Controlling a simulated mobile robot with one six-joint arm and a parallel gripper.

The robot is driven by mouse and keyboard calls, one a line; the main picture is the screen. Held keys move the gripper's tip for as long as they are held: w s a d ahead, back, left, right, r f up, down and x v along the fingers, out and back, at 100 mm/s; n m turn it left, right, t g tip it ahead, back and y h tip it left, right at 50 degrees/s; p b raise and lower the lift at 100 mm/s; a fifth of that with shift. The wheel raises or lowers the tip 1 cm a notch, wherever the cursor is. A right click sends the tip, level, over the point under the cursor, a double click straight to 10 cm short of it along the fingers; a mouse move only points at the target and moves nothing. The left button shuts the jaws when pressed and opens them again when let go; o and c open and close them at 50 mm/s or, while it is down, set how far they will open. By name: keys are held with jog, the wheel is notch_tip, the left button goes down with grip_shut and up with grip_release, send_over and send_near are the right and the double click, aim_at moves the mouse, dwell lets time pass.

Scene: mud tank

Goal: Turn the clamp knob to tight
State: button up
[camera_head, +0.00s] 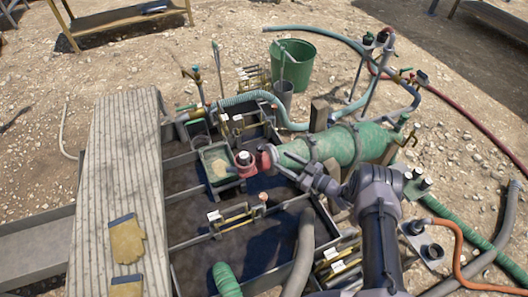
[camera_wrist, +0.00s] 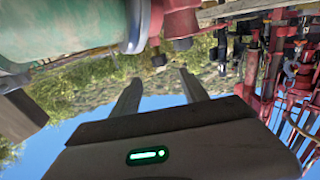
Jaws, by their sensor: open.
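A green cylinder (camera_head: 340,145) lies across the right side of the tank, with a red fitting (camera_head: 262,158) at its left end. A small knob with a pale top and dark band (camera_head: 241,156) stands at the red fitting; I cannot tell for sure that it is the clamp knob. My gripper (camera_head: 281,163) is open beside the cylinder's left end, near the red fitting. The knob's setting is not readable.
A plank walkway (camera_head: 115,190) with yellow gloves (camera_head: 127,240) runs along the left. A green tray (camera_head: 217,165) sits beside the red fitting. Hoses, such as the grey one (camera_head: 303,255), and brass pipes crowd the tank. A green bucket (camera_head: 293,65) stands behind.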

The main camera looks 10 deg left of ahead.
aim_at(264, 149)
jog(key=b+x, duration=0.3)
jog(key=x, duration=0.7)
grip_shut()
